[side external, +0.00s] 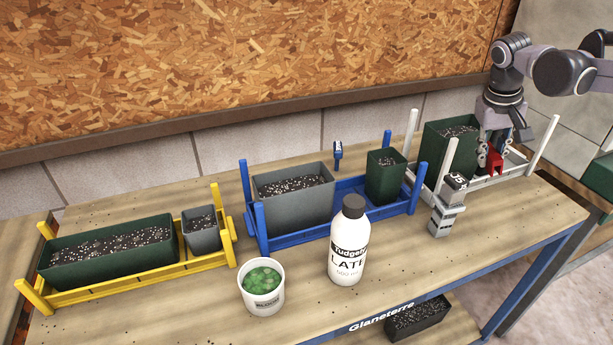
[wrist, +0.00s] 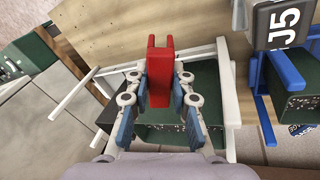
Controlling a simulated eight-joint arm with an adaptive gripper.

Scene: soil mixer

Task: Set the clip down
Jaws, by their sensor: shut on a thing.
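The clip is a red piece (wrist: 160,75) held between the fingertips of my gripper (wrist: 157,100) in the wrist view. In the side external view the red clip (side external: 496,156) shows below my gripper (side external: 498,145), over the right part of the white rack (side external: 515,166). My gripper is shut on the clip. A dark green pot of soil (side external: 450,148) stands in the white rack just left of it. I cannot tell whether the clip touches the rack.
A grey device marked J5 (side external: 447,205) stands in front of the white rack. A blue rack (side external: 290,239) and a yellow rack (side external: 130,285) hold pots further left. A white bottle (side external: 348,245) and a white cup (side external: 262,287) stand in front. The bench's front right is bare.

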